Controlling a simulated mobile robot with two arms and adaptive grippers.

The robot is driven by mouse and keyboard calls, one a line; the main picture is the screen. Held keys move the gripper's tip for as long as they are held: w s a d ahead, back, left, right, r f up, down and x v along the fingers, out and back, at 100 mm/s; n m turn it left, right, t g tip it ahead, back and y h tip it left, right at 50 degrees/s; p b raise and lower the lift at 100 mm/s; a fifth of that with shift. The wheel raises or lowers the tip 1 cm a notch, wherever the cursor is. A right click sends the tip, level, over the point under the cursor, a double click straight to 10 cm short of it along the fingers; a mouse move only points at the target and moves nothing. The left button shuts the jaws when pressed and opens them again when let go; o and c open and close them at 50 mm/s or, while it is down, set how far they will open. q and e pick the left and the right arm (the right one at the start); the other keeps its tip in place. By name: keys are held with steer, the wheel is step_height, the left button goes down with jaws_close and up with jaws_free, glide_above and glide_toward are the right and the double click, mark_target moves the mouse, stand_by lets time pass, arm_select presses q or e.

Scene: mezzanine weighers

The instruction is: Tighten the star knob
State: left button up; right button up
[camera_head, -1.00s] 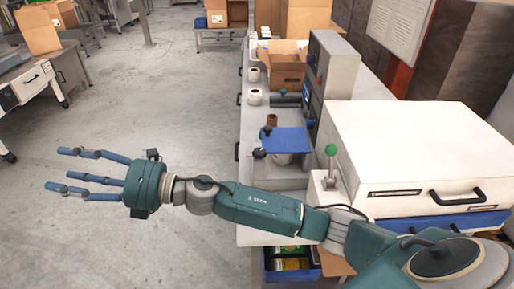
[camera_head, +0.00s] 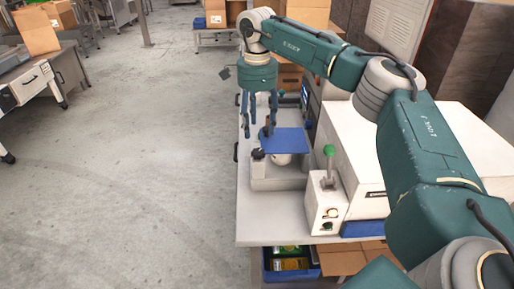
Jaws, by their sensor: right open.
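The small machine (camera_head: 262,184) stands on the bench with a flat blue plate (camera_head: 288,141) on top. A dark knob (camera_head: 258,154) sits at the left of the plate's front edge. Another dark knob, seen earlier by the plate's left back corner, is mostly hidden behind my fingers now. I cannot tell from their shapes which one is the star knob. My right gripper (camera_head: 258,122) points down above the left part of the machine, its blue fingers spread and empty. Contact with the machine cannot be made out. My left gripper is out of view.
A grey box with a green-topped lever (camera_head: 329,152) stands right of the machine. A large white unit (camera_head: 345,145) is behind my right arm. A blue crate (camera_head: 281,276) sits below the bench.

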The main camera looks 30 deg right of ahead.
mark_target(257, 152)
step_height(257, 152, down, 9)
steer(key=shift+f+p, duration=0.15)
steer(key=shift+p, duration=1.05)
steer(key=shift+c, duration=0.5)
